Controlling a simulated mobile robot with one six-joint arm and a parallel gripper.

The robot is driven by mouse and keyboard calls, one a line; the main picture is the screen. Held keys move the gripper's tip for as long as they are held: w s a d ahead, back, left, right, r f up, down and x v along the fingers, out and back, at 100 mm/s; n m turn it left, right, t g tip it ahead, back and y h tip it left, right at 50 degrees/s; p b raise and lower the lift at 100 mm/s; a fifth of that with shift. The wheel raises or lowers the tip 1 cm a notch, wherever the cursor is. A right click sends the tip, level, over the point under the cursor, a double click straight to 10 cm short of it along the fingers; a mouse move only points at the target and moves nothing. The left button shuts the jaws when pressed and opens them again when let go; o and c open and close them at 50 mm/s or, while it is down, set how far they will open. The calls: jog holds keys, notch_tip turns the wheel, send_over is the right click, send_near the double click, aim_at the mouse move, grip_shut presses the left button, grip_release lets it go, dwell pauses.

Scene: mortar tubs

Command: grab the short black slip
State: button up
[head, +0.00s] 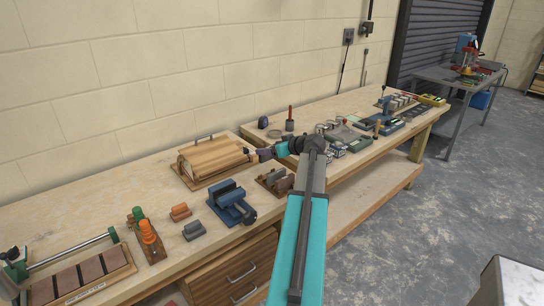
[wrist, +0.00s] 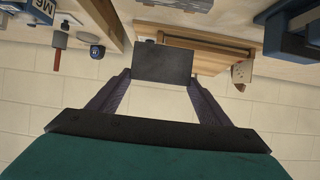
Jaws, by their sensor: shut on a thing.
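A short black slip (wrist: 163,62), a flat dark block, is between the two fingers of my gripper (wrist: 160,80) in the wrist view. My gripper is shut on it, with one finger at each side edge. In the head view my gripper (head: 264,153) is at the right end of a wooden stand (head: 186,182) on the bench. The slip is small and hard to make out there. The stand also shows just behind the slip in the wrist view (wrist: 225,42). I cannot tell whether the slip touches the stand.
A blue vise (head: 230,203) stands in front of the stand, with grey and orange blocks (head: 181,212) to its left. A dark tool holder (head: 275,182) is below my gripper. Several tins and tools crowd the bench to the right. The wall is close behind.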

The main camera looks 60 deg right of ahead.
jog(key=shift+r, duration=0.4)
jog(key=shift+w+a, duration=0.1)
dwell(0.3)
